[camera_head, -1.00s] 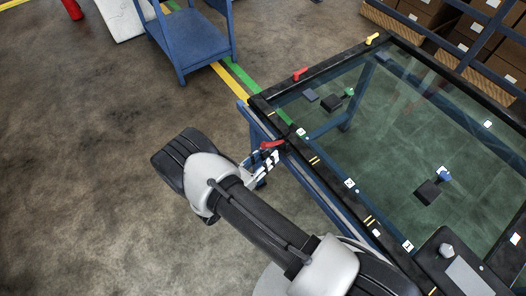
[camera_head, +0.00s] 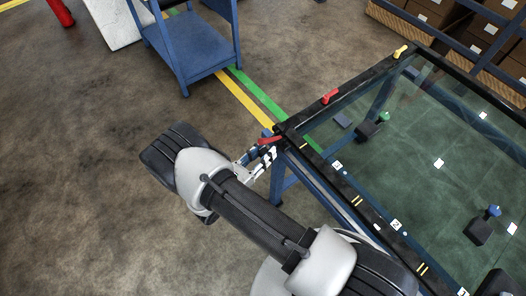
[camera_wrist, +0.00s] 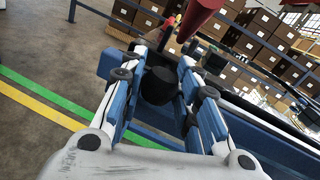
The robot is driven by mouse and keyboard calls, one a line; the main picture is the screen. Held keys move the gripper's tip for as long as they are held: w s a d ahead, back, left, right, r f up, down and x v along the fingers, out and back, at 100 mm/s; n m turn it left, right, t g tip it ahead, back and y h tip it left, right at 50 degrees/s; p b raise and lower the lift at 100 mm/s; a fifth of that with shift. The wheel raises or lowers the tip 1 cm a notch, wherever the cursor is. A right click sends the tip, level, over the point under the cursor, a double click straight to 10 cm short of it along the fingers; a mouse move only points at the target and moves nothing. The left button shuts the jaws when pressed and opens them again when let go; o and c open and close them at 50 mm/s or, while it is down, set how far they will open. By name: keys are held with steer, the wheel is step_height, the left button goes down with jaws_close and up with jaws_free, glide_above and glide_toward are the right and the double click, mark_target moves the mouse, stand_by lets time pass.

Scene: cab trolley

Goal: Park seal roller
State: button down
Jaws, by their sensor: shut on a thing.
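My gripper (camera_head: 262,157) is at the near-left corner of the dark-framed glass table. It is shut on a tool with a dark red part (camera_head: 270,140), apparently the seal roller. In the wrist view, my gripper's fingers (camera_wrist: 160,84) close around its black round part (camera_wrist: 158,88), and its dark red part (camera_wrist: 202,14) rises above. The tool appears close to the frame corner; I cannot tell whether they touch. A red fixture (camera_head: 330,97) and a yellow fixture (camera_head: 400,51) stand on the frame's far-left edge.
The glass (camera_head: 425,150) carries a green-topped black block (camera_head: 368,131), a blue-topped block (camera_head: 480,230) and white markers. A blue trolley (camera_head: 205,65) stands behind at left. Boxes on shelving (camera_head: 480,35) are at the back right.

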steer(key=shift+w+a, duration=0.15)
steer(key=shift+a, duration=0.05)
steer(key=c, duration=1.3)
jaws_free()
steer(key=shift+c, duration=0.2)
steer(key=shift+o, duration=0.7)
steer(key=v, duration=1.2)
steer(key=shift+r, duration=0.1)
